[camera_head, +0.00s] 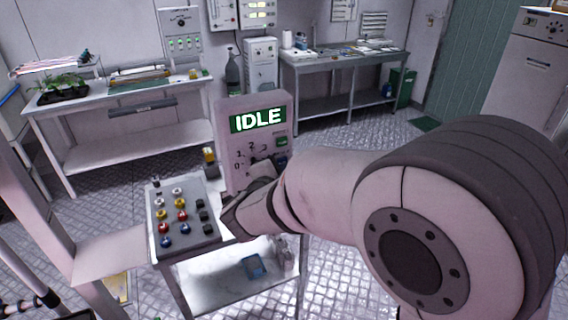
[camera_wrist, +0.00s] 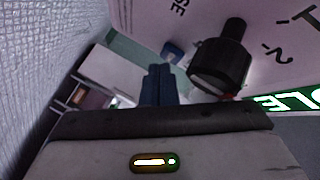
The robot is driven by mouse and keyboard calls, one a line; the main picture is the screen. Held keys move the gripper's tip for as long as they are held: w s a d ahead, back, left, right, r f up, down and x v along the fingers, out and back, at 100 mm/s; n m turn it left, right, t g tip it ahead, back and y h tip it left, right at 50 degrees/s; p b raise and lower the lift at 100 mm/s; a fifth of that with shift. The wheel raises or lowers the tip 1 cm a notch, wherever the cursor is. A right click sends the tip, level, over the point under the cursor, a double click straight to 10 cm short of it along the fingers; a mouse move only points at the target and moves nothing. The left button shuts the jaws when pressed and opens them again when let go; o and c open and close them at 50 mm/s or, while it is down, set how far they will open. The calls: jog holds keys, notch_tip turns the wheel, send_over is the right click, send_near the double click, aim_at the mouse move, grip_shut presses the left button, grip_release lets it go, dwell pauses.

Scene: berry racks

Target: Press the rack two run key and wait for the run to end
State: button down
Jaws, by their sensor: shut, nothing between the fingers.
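A pale control box (camera_head: 227,135) stands upright on a small cart in the head view. Its green-lit display (camera_head: 258,119) reads IDLE. A green key (camera_head: 281,141) and a blue key (camera_head: 281,160) sit at its right side; their labels are too small to read. A dial with numbers around it is partly hidden by my arm. In the wrist view the black dial knob (camera_wrist: 225,60) stands out from the box face, with a 2 printed beside it. My gripper (camera_wrist: 158,72) is shut and empty, close to the box face and left of the knob. The contact point is hidden in the head view.
A grey tray (camera_head: 187,244) with several coloured caps lies on the cart, left of the box. Benches stand behind, a left one (camera_head: 120,165) and a right one (camera_head: 345,58).

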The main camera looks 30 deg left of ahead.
jog(key=shift+w+a+r, duration=0.15)
jog(key=shift+a+r, duration=0.15)
dwell(1.2)
dwell(0.4)
jog(key=shift+s+d+f+b, duration=0.1)
jog(key=shift+d+f+b, duration=0.1)
jog(key=shift+f, duration=0.15)
jog(key=shift+s+d+f+b, duration=0.1)
jog(key=shift+f+b, duration=0.1)
jog(key=shift+f, duration=0.2)
jog(key=shift+s+d+b, duration=0.3)
jog(key=shift+s+d, duration=0.4)
jog(key=shift+d, duration=0.25)
jog(key=shift+s+d+b, duration=0.25)
jog(key=shift+s+d, duration=0.45)
jog(key=shift+d, duration=0.2)
jog(key=shift+w, duration=0.1)
